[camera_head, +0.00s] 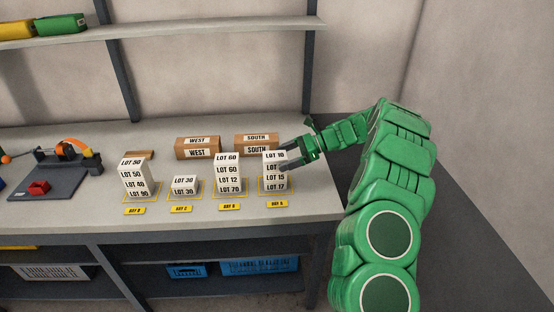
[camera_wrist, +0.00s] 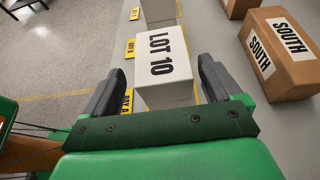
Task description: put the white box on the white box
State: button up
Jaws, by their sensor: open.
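White boxes stand in stacks on yellow-outlined bays. The bay A stack has the LOT 10 box (camera_head: 274,156) on top, with the LOT 15 and LOT 17 boxes (camera_head: 275,182) below. In the wrist view the LOT 10 box (camera_wrist: 166,62) sits between the fingers of my gripper (camera_head: 287,156), which is open at the top of that stack. A finger partly hides the box in the head view; contact cannot be told. Bay C holds a single low LOT 30 box (camera_head: 183,187). Bay B has a LOT 60 stack (camera_head: 229,174), and bay D a LOT 50 stack (camera_head: 136,178).
Brown cartons marked WEST (camera_head: 197,149) and SOUTH (camera_head: 256,146) stand behind the stacks; SOUTH is close right of my gripper in the wrist view (camera_wrist: 281,55). A grey fixture (camera_head: 48,183) is at left. Free worktop (camera_head: 312,205) lies at the front right.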

jog(key=shift+o, duration=0.8)
jog(key=v, duration=0.4)
jog(key=shift+s+d+f, duration=0.1)
jog(key=shift+s+f, duration=0.1)
jog(key=shift+s, duration=0.05)
